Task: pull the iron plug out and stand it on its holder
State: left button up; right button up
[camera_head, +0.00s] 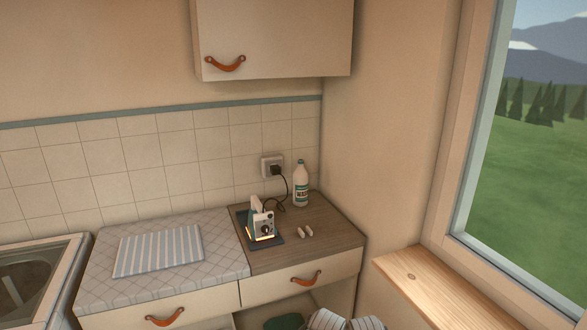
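The iron (262,222), pale with a teal part, a dark dial and an orange glow along its lower edge, rests on a dark flat plate (278,240) on the brown wooden counter. I cannot tell whether this plate is its holder. The black plug (276,170) sits in the pale wall socket (266,162). A dark cord (283,195) runs from the plug down toward the iron. Neither of my grippers is clearly in view.
A white bottle (300,188) stands close right of the cord. Small pale pieces (304,232) lie right of the iron. A striped cloth (160,250) lies on the checked worktop (100,285). Striped pale items (327,319) show low in front. A window sill (435,285) is at right.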

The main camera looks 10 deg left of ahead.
aim_at(273, 169)
jog(key=i+j+z, duration=0.5)
jog(key=i+j, duration=0.3)
jog(key=i, duration=0.15)
